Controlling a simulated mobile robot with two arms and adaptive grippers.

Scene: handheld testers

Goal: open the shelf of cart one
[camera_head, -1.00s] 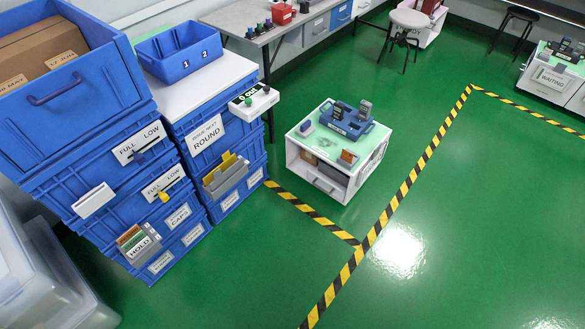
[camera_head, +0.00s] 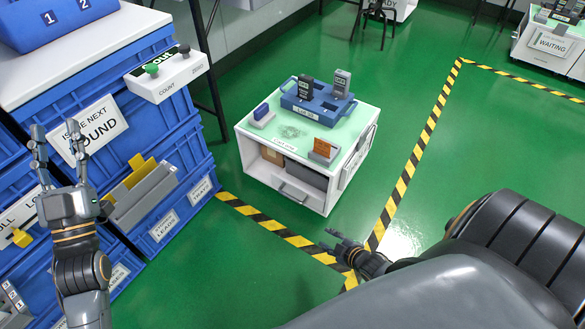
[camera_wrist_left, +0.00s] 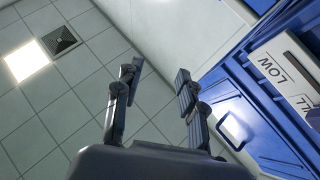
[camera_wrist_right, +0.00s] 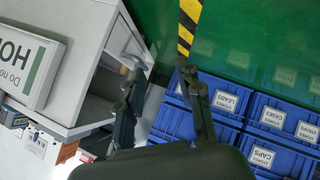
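My left gripper (camera_head: 57,135) is open and empty, raised upright in front of the blue crates.
Stacked blue crates (camera_head: 170,211) with labels fill the left side. A white box with green and black buttons (camera_head: 167,75) juts out above them. A blue tray (camera_head: 318,106) with handheld testers sits on the cart. Another cart (camera_head: 545,48) stands back right. Green floor is free around the cart.

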